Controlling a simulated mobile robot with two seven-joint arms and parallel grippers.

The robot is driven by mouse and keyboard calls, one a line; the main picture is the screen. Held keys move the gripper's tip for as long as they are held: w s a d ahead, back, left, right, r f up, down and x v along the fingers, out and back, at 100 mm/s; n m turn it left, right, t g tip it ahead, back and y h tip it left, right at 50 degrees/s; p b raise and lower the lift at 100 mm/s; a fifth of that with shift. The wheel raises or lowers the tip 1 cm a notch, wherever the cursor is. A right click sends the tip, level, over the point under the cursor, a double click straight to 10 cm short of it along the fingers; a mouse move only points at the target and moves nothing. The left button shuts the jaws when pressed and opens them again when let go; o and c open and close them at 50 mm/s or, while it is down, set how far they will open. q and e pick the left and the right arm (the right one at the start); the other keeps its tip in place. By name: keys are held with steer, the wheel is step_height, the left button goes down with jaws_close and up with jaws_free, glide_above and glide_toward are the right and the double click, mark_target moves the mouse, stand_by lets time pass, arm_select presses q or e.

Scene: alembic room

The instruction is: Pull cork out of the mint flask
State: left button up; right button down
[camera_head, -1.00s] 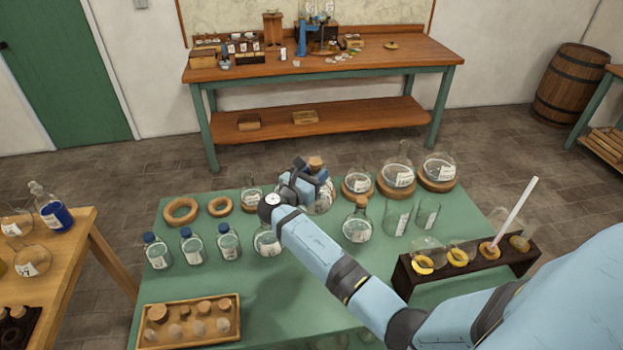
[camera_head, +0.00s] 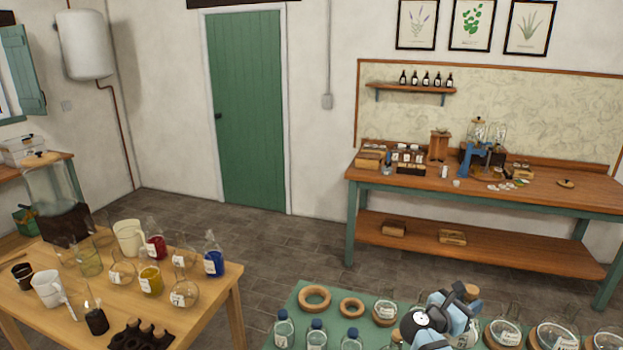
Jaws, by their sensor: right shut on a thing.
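My right gripper (camera_head: 457,312) is at the bottom of the head view, over the green table. My left gripper is out of view.
The green table (camera_head: 301,303) carries cork rings (camera_head: 315,298), blue-capped bottles (camera_head: 284,329) and round flasks (camera_head: 505,332) close around my gripper. A wooden table (camera_head: 222,306) with several vessels stands at left. A workbench (camera_head: 500,196) stands behind; floor between is clear.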

steer(key=shift+s+a+r+n+t+y, duration=0.1)
steer(key=shift+s+r+n+t+y, duration=0.1)
steer(key=shift+s+n+t+y, duration=0.3)
steer(key=s+a+r+n+t+y, duration=0.2)
steer(key=s+a+n+t+y, duration=0.3)
steer(key=s+a+n+y, duration=0.4)
steer(key=s+a+r+n+t+y, duration=0.2)
steer(key=s+a+n+t+y, duration=0.2)
steer(key=s+a+t+y, duration=0.45)
steer(key=w+a+n+g+y, duration=0.3)
steer(key=w+a+y, duration=0.1)
steer(key=a, duration=0.5)
steer(key=w+a+r+n+g+y, duration=0.1)
steer(key=w+a+n+g+y, duration=0.2)
steer(key=a, duration=0.7)
steer(key=w+n+y, duration=0.1)
steer(key=w+y, duration=0.1)
steer(key=w, duration=0.1)
steer(key=shift+a+r, duration=0.15)
steer(key=shift+r, duration=0.05)
